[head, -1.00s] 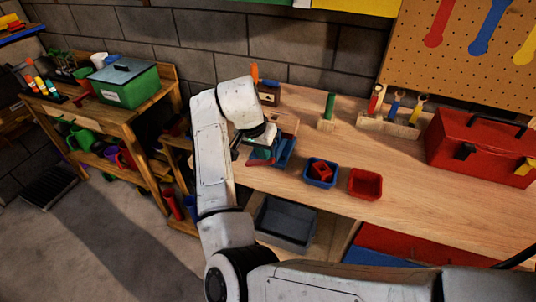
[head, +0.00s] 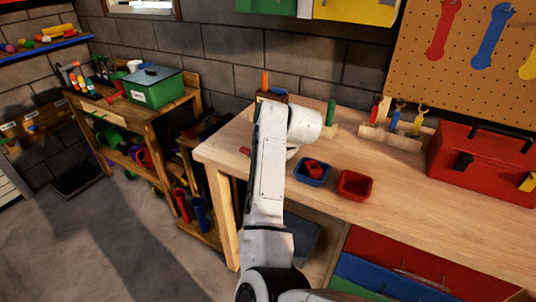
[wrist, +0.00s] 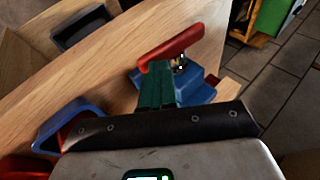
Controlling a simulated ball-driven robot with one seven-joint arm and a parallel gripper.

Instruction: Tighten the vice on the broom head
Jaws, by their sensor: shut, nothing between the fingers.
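The vice is blue with a long red handle (wrist: 172,46) and a small metal screw end. In the wrist view its blue body (wrist: 203,88) sits on the wooden bench, partly hidden behind my fingers. My gripper (wrist: 152,76) is shut and empty; its teal fingers overlap the near side of the handle in the picture, and I cannot tell whether they touch it. In the head view my arm hides my gripper and most of the vice; only a small red piece, likely the handle (head: 245,151), shows left of my arm. I cannot make out the broom head in either view.
On the bench (head: 440,215), a blue bin (head: 311,173) with a red piece and a red bin (head: 355,186) stand right of my arm. A red toolbox (head: 487,163) is further right. A wooden tool rack (head: 390,138) stands behind. Bare bench lies in front of the toolbox.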

